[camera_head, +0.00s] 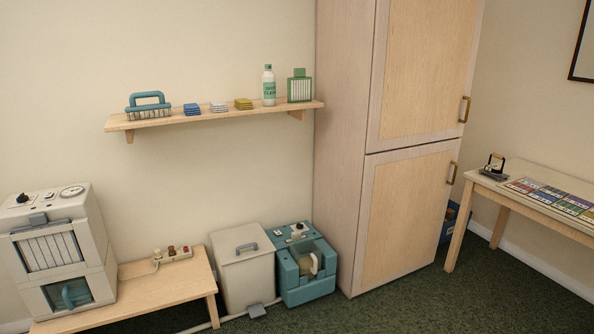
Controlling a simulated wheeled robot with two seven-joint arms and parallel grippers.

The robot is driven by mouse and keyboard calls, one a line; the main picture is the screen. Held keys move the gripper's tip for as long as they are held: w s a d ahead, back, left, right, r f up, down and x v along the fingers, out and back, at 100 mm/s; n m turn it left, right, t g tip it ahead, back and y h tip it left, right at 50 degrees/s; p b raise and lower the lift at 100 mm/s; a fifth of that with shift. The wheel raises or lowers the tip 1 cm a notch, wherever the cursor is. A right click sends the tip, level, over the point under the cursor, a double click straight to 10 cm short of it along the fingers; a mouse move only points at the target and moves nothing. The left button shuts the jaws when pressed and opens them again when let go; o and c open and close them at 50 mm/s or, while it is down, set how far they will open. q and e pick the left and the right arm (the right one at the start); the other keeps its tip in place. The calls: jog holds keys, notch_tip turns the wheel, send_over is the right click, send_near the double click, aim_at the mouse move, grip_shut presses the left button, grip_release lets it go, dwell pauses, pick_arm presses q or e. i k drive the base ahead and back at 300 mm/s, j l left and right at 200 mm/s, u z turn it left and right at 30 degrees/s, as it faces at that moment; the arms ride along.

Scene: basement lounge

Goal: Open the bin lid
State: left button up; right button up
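A white bin (247,283) stands on the floor between a low wooden bench and a teal machine. Neither of my grippers shows in the head view.
The bench (165,289) holds a white appliance (62,250) and a power strip (172,256). The teal machine (306,291) stands close at the bin's right, before a tall cabinet (400,215). Green carpet (400,305) is clear in front. A shelf (215,115) hangs above.

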aim_at(236, 244)
jog(key=i, duration=0.8)
jog(key=i+u, duration=0.1)
jog(key=i, duration=0.75)
jog(key=i+l+u, duration=0.15)
jog(key=i+u, duration=0.15)
jog(key=i, duration=0.15)
jog(key=i+l+u, duration=0.25)
jog(key=i, duration=0.25)
jog(key=i+l+u, duration=0.3)
jog(key=i, duration=0.1)
